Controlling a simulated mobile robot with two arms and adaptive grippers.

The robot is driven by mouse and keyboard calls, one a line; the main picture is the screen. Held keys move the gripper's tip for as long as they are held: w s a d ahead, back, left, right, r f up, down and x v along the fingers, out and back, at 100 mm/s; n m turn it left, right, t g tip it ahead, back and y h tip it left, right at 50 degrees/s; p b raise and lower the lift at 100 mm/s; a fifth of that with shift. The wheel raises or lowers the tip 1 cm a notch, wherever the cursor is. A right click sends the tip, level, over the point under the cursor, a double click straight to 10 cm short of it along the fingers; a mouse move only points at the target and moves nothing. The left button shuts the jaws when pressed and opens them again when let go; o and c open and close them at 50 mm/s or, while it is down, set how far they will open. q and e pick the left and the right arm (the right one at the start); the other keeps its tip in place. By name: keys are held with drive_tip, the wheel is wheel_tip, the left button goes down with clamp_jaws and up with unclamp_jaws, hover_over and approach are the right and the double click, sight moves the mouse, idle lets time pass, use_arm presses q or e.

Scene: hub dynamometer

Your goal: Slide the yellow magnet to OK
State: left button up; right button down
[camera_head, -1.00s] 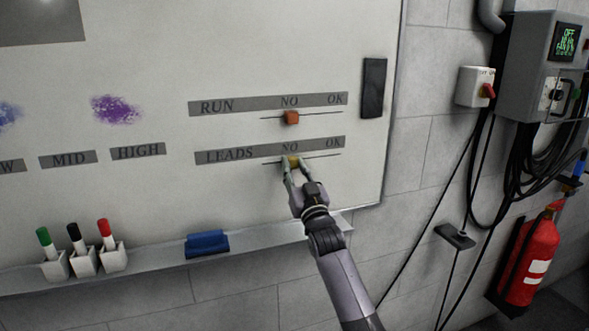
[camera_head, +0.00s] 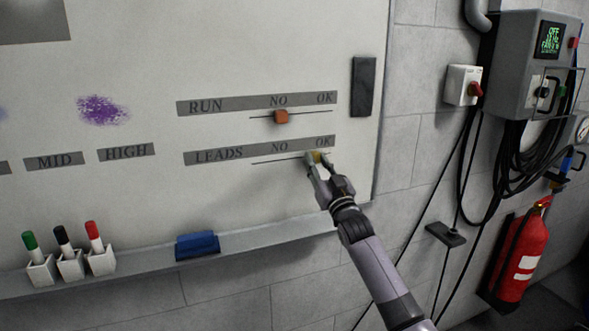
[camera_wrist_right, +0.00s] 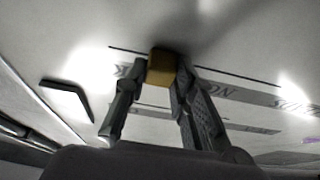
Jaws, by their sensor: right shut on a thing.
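The yellow magnet (camera_head: 314,157) is on the line of the LEADS row of the whiteboard, just below the OK label (camera_head: 323,141). My right gripper (camera_head: 317,163) is shut on it, with the fingers hiding part of it. In the right wrist view the yellow magnet (camera_wrist_right: 161,67) sits between the two fingertips of my right gripper (camera_wrist_right: 158,80), close against the board. The NO label (camera_head: 280,147) of that row lies to the left of the magnet. My left gripper is not in view.
An orange-red magnet (camera_head: 281,116) is under NO on the RUN row above. A dark bar (camera_head: 363,86) is at the board's right edge. Pens in holders (camera_head: 70,262) and a blue eraser (camera_head: 197,245) are on the ledge below. The board around the LEADS line is clear.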

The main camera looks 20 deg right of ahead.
sight(324, 151)
drive_tip(key=shift+d+r, duration=0.1)
drive_tip(key=shift+d, duration=1.75)
drive_tip(key=c, duration=1.3)
unclamp_jaws()
drive_tip(key=shift+d, duration=0.2)
drive_tip(key=shift+a, duration=0.15)
drive_tip(key=shift+s+f, duration=0.35)
drive_tip(key=v, duration=1.1)
